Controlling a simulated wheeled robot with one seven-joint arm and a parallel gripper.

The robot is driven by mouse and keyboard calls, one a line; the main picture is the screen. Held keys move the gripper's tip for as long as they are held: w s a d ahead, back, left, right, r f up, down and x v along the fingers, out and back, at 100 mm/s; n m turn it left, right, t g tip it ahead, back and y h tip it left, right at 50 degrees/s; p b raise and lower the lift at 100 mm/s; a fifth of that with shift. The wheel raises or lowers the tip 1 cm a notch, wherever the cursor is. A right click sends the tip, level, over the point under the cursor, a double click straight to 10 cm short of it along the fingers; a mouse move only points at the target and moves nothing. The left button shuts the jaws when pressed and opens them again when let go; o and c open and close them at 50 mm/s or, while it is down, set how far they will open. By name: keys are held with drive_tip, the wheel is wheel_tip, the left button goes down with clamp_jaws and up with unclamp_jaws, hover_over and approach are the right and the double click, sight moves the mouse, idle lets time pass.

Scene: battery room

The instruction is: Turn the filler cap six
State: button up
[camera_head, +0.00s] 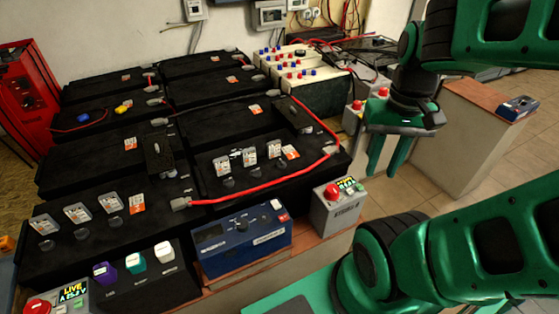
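Low dark filler caps sit beside small upright tags on two black batteries. On the front left battery (160,205) they include a cap (47,245), another (83,234) and another (115,221). On the front right battery (310,178) they include a cap (228,183), another (253,173) and another (276,166). The tag print is too small to read, so I cannot tell which cap is six. My green gripper (383,170) points down, right of the front right battery and apart from the caps. Its fingers are spread with nothing visible between them.
A red cable (270,185) crosses the front right battery. A blue box (242,238) and a grey box with a red button (338,205) stand along the front edge. A red cabinet (28,95) stands left. Open floor (410,188) lies right of the batteries.

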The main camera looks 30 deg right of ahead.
drive_tip(key=w+n, duration=0.1)
drive_tip(key=w, duration=0.7)
drive_tip(key=n, duration=0.4)
approach(281, 161)
wheel_tip(281, 161, down, 8)
drive_tip(key=shift+r, duration=0.1)
clamp_jaws()
